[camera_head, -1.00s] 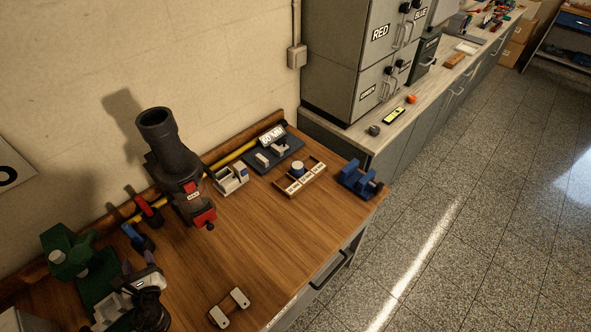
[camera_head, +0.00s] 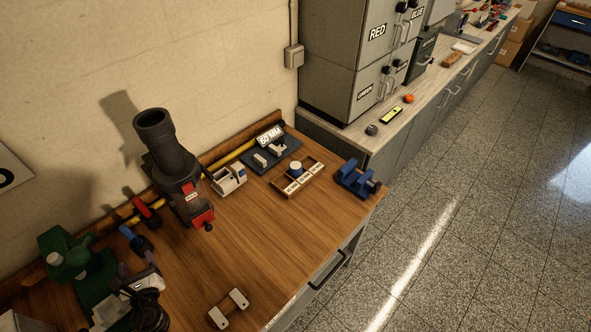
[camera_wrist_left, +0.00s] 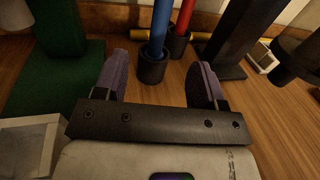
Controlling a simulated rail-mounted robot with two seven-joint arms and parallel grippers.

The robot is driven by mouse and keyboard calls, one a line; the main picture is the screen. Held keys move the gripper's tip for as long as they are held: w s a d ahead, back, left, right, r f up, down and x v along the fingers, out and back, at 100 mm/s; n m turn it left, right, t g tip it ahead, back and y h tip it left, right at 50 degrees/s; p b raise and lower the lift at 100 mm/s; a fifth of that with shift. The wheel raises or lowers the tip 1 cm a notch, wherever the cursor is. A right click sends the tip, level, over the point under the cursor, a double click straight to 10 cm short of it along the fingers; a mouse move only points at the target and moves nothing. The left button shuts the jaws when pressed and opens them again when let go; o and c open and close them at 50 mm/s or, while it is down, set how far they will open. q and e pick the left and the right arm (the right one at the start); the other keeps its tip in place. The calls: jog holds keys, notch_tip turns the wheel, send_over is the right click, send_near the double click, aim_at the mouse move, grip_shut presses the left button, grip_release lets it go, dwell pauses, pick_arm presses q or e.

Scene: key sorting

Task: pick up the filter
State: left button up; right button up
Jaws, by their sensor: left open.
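No part is plainly marked as a filter. A small round blue part with a pale top (camera_head: 296,169) sits in a wooden tray with white labels (camera_head: 315,181) at the back right of the bench; I cannot tell whether it is the filter. My left gripper (camera_head: 137,264) is at the left of the bench, far from that tray. In the left wrist view its purple fingers (camera_wrist_left: 160,75) are apart with nothing held between them. A blue handle (camera_wrist_left: 161,30) in a dark cup stands beyond the fingertips. My right gripper is not in view.
A red handle (camera_wrist_left: 183,18) stands in another dark cup beside the blue one. A green stand (camera_head: 65,252) is left of my gripper. A tall dark tube device (camera_head: 166,150) stands right of it. A blue vise (camera_head: 354,178) is at the right.

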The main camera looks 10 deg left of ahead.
pick_arm(q)
jog(key=o, duration=0.3)
jog(key=shift+o, duration=0.2)
jog(key=shift+n, duration=0.3)
